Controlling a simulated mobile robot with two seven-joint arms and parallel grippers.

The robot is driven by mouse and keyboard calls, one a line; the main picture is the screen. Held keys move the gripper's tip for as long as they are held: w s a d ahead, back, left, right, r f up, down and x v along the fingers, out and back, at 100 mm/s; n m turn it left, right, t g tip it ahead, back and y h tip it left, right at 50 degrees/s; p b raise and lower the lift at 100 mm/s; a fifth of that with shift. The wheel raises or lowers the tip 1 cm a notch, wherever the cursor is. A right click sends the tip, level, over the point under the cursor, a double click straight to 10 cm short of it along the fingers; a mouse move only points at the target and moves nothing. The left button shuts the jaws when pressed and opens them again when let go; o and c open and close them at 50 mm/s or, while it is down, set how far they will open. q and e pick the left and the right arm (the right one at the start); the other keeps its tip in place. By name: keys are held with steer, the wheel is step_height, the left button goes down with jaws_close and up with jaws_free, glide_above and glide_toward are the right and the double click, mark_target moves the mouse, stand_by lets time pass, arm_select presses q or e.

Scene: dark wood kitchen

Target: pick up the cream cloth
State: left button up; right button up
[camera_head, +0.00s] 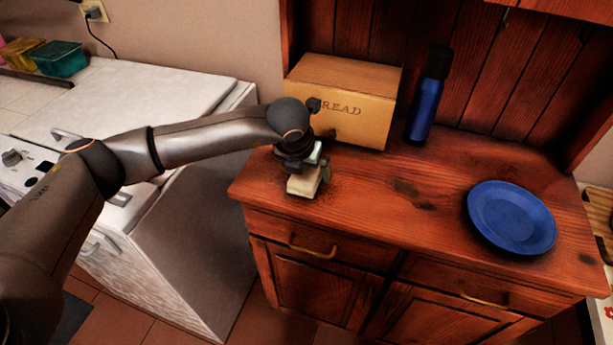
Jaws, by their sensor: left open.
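The cream cloth (303,184) lies on the left part of the dark wood cabinet top. It looks small and blocky, and my left gripper partly covers it. My left gripper (308,178) points down right over the cloth, with its fingers at the cloth's sides. It is open. I cannot tell whether the fingers touch the cloth. My right gripper does not show.
A wooden bread box (345,97) stands just behind my left gripper. A blue bottle (426,108) stands right of it. A blue plate (511,217) lies at the right. The counter's middle is clear. A white appliance (150,95) is at the left.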

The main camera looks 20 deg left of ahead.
mark_target(306, 173)
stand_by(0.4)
arm_select(q)
steer(key=c, duration=1.2)
steer(key=shift+c, duration=0.2)
steer(key=shift+r+p, duration=0.35)
steer(key=shift+p, duration=0.15)
step_height(306, 173, up, 3)
steer(key=shift+f, duration=0.15)
steer(key=s+d+r+b, duration=0.1)
steer(key=s+r+b, duration=0.1)
steer(key=s+r, duration=0.8)
steer(key=s, duration=0.4)
steer(key=shift+d, duration=0.2)
